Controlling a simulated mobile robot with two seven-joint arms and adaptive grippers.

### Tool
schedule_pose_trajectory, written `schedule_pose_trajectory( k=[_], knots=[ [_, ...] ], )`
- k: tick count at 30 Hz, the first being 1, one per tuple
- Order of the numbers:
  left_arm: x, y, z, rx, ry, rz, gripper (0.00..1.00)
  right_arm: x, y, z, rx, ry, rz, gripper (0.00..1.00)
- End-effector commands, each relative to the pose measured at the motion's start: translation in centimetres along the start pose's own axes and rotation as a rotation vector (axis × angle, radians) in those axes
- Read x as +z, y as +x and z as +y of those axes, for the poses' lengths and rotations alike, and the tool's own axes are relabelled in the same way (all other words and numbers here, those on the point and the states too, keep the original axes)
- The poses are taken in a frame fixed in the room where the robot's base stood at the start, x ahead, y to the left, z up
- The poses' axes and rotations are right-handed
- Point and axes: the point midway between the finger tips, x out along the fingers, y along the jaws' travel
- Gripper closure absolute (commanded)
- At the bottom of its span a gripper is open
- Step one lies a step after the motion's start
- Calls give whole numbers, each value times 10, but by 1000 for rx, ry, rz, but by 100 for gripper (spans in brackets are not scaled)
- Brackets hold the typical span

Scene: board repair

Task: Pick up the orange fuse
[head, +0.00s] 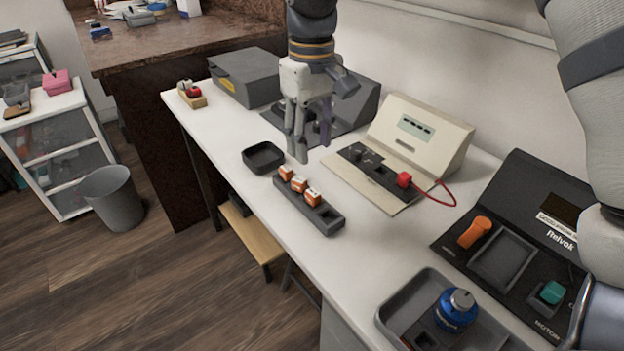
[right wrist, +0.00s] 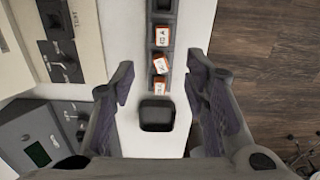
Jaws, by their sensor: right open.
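Three orange fuses with white labelled tops sit in a row in a dark grey rack (head: 322,222): the far one (head: 286,173), the middle one (head: 299,185) and the near one (head: 313,197). In the right wrist view the fuses show at the far end (right wrist: 161,84), the middle (right wrist: 160,65) and the near end (right wrist: 162,41). The middle one looks slightly turned. My right gripper (head: 308,147) is open and empty, above the table near the far end of the rack. Its fingers (right wrist: 160,82) show either side of the rack's end. My left gripper is not in view.
An empty black square tray (head: 263,158) lies just beyond the rack. A beige tester (head: 420,133) with a red plug stands right of it, with a black device (head: 470,262) and a grey tray (head: 385,318) nearer. White table is clear around the rack.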

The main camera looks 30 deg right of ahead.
Motion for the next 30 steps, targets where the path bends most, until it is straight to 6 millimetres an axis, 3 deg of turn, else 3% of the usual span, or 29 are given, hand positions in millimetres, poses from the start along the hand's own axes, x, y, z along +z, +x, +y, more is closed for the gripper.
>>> schedule_pose_trajectory(
  k=[3,6,11,16,19,25,30],
  knots=[
    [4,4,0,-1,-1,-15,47,2,32,0,-2,0,-12,58],
    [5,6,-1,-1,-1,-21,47,2,52,0,-2,0,-11,58],
    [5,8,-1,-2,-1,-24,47,2,72,0,-2,1,-8,58],
    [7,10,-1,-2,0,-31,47,5,105,0,-2,0,-7,58],
    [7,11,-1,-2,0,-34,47,4,114,0,-1,-1,-4,58],
    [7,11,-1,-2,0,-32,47,4,114,0,0,-1,-1,58],
    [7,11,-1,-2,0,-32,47,4,114,0,-1,0,-1,95]
  ],
)
